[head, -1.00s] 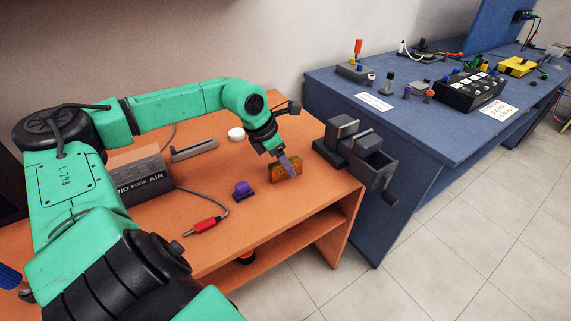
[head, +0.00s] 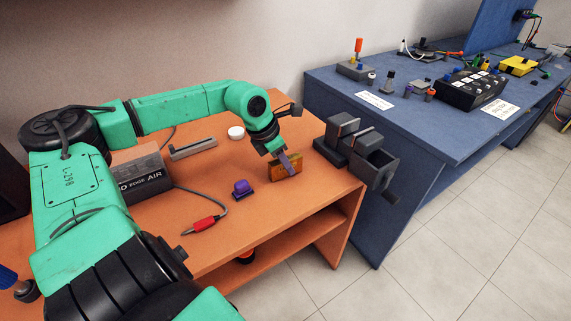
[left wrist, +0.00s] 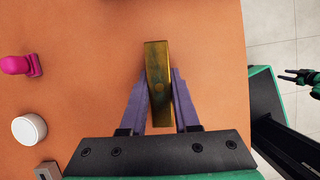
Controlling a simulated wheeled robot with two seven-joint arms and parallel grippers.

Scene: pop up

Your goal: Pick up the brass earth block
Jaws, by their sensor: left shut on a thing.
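The brass earth block (head: 284,171) is a golden-brown block on the orange table near its right front edge. My left gripper (head: 287,162) comes down on it from above, and its purple-grey fingers are shut on the block. My right gripper is not clearly seen in the head view; a dark gripper shows at the right edge of the left wrist view (left wrist: 300,78).
A dark vise (head: 358,150) stands right of the block. A purple part (head: 242,189), a red-tipped cable (head: 203,226), a white round cap (head: 236,132) and a grey bar (head: 194,148) lie on the orange table (head: 262,225). A blue bench (head: 420,135) stands behind at right.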

